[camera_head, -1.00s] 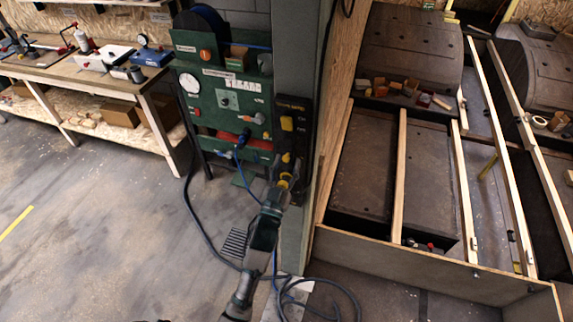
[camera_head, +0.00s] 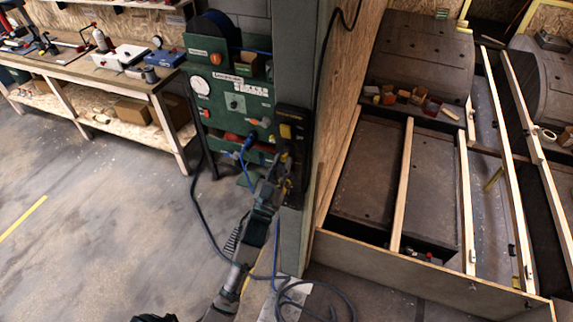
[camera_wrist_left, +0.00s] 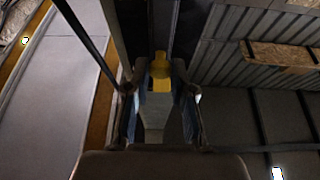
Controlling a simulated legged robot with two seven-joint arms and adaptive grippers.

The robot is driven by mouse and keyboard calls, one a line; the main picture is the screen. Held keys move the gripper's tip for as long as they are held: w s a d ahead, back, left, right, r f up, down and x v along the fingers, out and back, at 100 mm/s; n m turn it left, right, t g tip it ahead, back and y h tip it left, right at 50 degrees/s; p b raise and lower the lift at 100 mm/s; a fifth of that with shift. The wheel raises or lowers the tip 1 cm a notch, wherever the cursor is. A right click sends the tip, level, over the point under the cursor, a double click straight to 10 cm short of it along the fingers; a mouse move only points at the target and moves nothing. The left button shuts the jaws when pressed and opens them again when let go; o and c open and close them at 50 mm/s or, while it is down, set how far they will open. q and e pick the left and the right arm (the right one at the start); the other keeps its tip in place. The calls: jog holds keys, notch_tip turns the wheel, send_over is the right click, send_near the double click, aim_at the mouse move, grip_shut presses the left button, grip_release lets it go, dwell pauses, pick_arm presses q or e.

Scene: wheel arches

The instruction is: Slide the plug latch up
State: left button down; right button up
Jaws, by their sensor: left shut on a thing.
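A tall black panel (camera_head: 296,118) is fixed to the post beside the green station, with yellow parts on its upper half. In the head view my left gripper (camera_head: 282,168) is at the lower part of this panel and partly covers it. In the left wrist view, a yellow piece (camera_wrist_left: 161,72), seemingly the plug latch, is between the two fingers of my left gripper (camera_wrist_left: 160,92). The fingers are shut on it. Its exact height along the panel is hard to tell. My right gripper is not in view.
The green station (camera_head: 228,100) with a gauge, knobs and blue cable stands left of the post (camera_head: 296,60). Cable loops (camera_head: 310,298) lie on the floor below. A workbench (camera_head: 110,80) is at the left, and a wooden frame (camera_head: 408,185) at the right. Open floor lies at left.

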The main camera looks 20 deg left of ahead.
pick_arm(q)
jog(key=c, duration=1)
grip_release()
jog(key=shift+a+r, duration=0.15)
jog(key=shift+a, duration=0.15)
jog(key=shift+s+d, duration=0.15)
jog(key=shift+d, duration=0.4)
jog(key=shift+s+d+f, duration=0.1)
jog(key=shift+s+f, duration=0.15)
jog(key=v, duration=1.1)
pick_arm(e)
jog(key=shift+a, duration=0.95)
pick_arm(q)
jog(key=shift+a, duration=0.25)
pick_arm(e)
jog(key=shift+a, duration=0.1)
